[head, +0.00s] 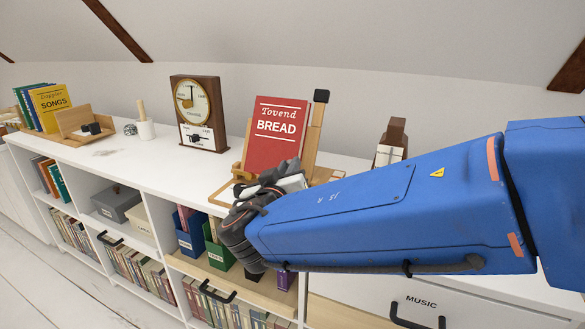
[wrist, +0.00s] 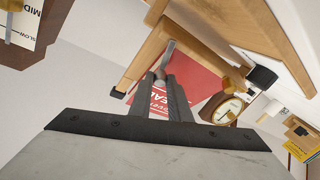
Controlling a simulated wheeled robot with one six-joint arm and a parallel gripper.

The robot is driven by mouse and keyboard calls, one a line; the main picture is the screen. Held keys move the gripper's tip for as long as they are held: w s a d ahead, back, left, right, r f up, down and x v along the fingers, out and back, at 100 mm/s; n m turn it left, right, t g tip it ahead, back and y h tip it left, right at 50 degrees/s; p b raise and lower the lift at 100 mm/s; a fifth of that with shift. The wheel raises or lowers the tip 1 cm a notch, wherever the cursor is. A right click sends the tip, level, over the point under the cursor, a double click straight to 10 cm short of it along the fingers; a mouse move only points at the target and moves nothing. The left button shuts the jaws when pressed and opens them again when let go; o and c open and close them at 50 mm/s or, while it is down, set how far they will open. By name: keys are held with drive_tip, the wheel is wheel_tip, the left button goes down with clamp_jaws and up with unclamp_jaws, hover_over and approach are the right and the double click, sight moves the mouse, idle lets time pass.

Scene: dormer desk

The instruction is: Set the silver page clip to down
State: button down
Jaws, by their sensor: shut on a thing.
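The silver page clip (wrist: 168,48) shows in the wrist view as a short grey bar at the wooden book stand (wrist: 150,55). My gripper (wrist: 164,76) is shut on it, with both dark fingers close together at its end. In the head view my blue arm and dark wrist cover the fingers and the clip. The stand (head: 314,135) holds a red book, Tovend BREAD (head: 277,130), which leans upright behind my wrist. The red book also shows behind the fingers in the wrist view (wrist: 195,88). I cannot tell whether the clip is up or down.
A brown clock (head: 193,100) stands left of the book. A wooden object with a white card (head: 390,147) stands to the right, close to my arm. Low shelves with bins and books lie below the white top (head: 235,123). The top between clock and book is clear.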

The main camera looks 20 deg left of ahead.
drive_tip(key=n+g+y, duration=0.1)
drive_tip(key=n, duration=0.2)
drive_tip(key=a+f+n+g+y, duration=0.1)
drive_tip(key=n, duration=0.1)
drive_tip(key=a+n, duration=0.1)
drive_tip(key=n, duration=0.2)
drive_tip(key=shift+s+a+f+n+g+y, duration=0.2)
drive_tip(key=shift+s+a+n+g+y, duration=0.1)
drive_tip(key=shift+g+y, duration=0.1)
drive_tip(key=n, duration=0.1)
drive_tip(key=f+n+g, duration=0.1)
drive_tip(key=n, duration=0.1)
drive_tip(key=n+g, duration=0.1)
drive_tip(key=shift+s+a+f, duration=0.2)
drive_tip(key=shift+s+a, duration=0.05)
drive_tip(key=shift+a, duration=0.15)
drive_tip(key=shift+s+a+f+n+g, duration=0.15)
drive_tip(key=shift+f+n+g, duration=0.15)
drive_tip(key=shift+n, duration=0.5)
drive_tip(key=shift+s+f+n+g, duration=0.1)
drive_tip(key=shift+f+n+g, duration=0.15)
drive_tip(key=shift+n, duration=0.55)
drive_tip(key=shift+f, duration=0.1)
drive_tip(key=c, duration=1.7)
unclamp_jaws()
drive_tip(key=shift+o, duration=0.2)
